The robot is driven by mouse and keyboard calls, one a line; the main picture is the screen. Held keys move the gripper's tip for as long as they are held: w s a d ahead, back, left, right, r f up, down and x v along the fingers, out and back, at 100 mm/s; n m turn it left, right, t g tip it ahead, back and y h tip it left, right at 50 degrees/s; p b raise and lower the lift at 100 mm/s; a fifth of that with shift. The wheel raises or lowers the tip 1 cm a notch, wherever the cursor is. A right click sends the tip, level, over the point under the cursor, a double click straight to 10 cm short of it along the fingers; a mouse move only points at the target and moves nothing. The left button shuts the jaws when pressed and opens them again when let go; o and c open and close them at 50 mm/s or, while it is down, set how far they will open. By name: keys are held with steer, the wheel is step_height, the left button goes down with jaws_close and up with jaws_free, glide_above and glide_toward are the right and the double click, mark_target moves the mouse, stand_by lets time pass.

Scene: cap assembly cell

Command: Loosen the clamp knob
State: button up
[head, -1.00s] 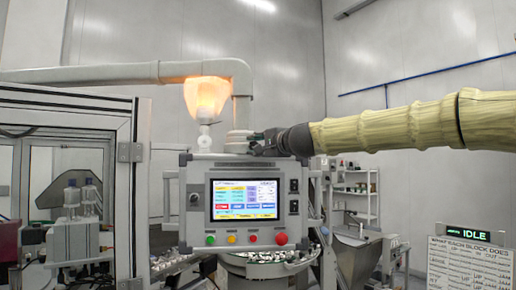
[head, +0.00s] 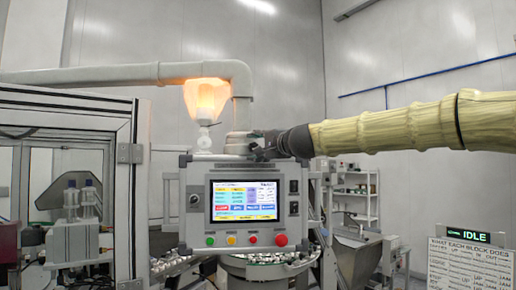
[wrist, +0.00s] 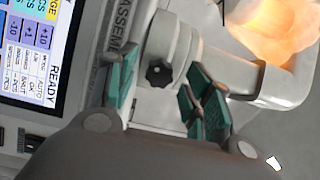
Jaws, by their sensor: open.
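The clamp knob (wrist: 158,74) is a small dark lobed knob on the side of a light grey collar, clear in the wrist view. My gripper (wrist: 163,97) is open, with one teal finger on either side of the knob in that picture and a gap to each. I cannot tell how far the fingertips are from it in depth. In the head view my gripper (head: 264,147) is beside the collar (head: 238,143) above the control panel, and the knob cannot be made out there.
The control panel (head: 244,200) with a lit screen and colored buttons is just below my gripper. A display (head: 468,235) reads IDLE.

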steer(key=shift+s, duration=0.1)
steer(key=v, duration=1.2)
steer(key=shift+f, duration=0.1)
